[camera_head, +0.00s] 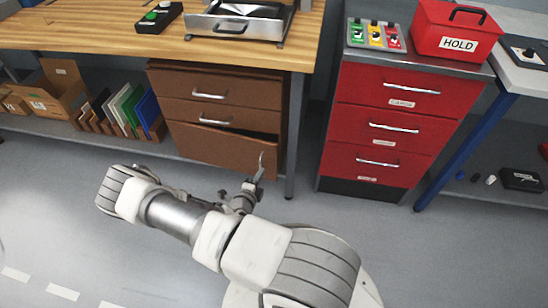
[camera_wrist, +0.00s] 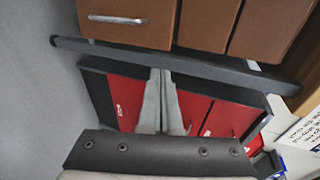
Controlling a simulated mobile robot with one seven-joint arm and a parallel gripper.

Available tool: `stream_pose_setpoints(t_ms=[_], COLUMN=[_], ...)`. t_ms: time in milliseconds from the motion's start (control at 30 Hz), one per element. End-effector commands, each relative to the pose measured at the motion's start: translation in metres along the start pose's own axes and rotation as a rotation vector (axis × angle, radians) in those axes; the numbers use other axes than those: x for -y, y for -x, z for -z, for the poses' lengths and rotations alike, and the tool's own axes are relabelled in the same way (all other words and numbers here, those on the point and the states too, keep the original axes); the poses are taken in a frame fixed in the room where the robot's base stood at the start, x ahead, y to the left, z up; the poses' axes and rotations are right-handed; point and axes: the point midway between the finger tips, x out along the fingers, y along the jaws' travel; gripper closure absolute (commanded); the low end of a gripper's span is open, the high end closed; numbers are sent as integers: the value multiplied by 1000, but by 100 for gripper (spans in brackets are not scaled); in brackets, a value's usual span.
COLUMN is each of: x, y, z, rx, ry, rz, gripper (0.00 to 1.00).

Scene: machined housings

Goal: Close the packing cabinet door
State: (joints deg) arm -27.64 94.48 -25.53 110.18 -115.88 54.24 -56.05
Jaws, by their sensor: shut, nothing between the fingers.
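The packing cabinet (camera_head: 181,108) is the brown unit under the wooden bench in the head view. Its lower front, the door (camera_head: 207,149), stands ajar, with a dark wedge-shaped gap along its top, widest at the right. A curved silver handle (camera_head: 262,166) is near its right edge. My gripper (camera_head: 256,184) is low, just in front of this handle; whether they touch I cannot tell. In the wrist view my gripper (camera_wrist: 161,105) has its two fingers together, with nothing between them. A brown panel with a silver handle (camera_wrist: 117,19), likely the door, shows at the upper left there.
A red drawer cabinet (camera_head: 381,128) stands to the right, past a grey bench leg (camera_head: 293,130). A low shelf with boxes and coloured panels (camera_head: 127,105) is at the left. The floor (camera_head: 60,210) at the left is clear.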

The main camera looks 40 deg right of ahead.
Motion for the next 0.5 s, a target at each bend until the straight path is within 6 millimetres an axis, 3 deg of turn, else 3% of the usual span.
stream_pose_setpoints(t_ms=[167,500], x=[-2,-3], y=[-22,-95], z=[1,2], rx=[-2,-4], ry=[-1,-3], rz=[2,2], gripper=[100,100])
